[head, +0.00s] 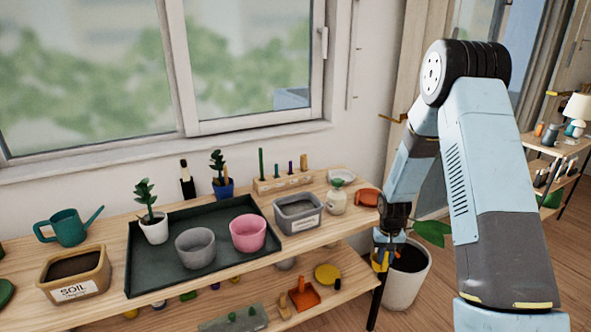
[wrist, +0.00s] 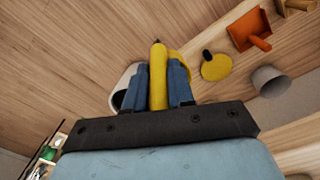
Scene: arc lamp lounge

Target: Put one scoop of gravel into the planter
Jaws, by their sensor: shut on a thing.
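My gripper (head: 384,250) hangs off the right end of the plant bench, in front of a white floor pot (head: 405,278). It is shut on a yellow tool (wrist: 158,75), held by its long handle between the blue fingers; whether it is a scoop I cannot tell, as its far end is largely hidden. A grey labelled bin (head: 298,228) with grey fill, probably the gravel, stands at the right of the bench top. A grey pot (head: 196,250) and a pink pot (head: 248,236) stand on the dark tray (head: 150,272); which is the planter is not clear.
A soil bin (head: 75,285) and teal watering can (head: 68,228) are at the left. Potted plants stand on the tray. A bottle (head: 337,200) and orange item (head: 367,197) are near the bench's right end. The lower shelf holds an orange dustpan (head: 304,297) and yellow disc (head: 327,274).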

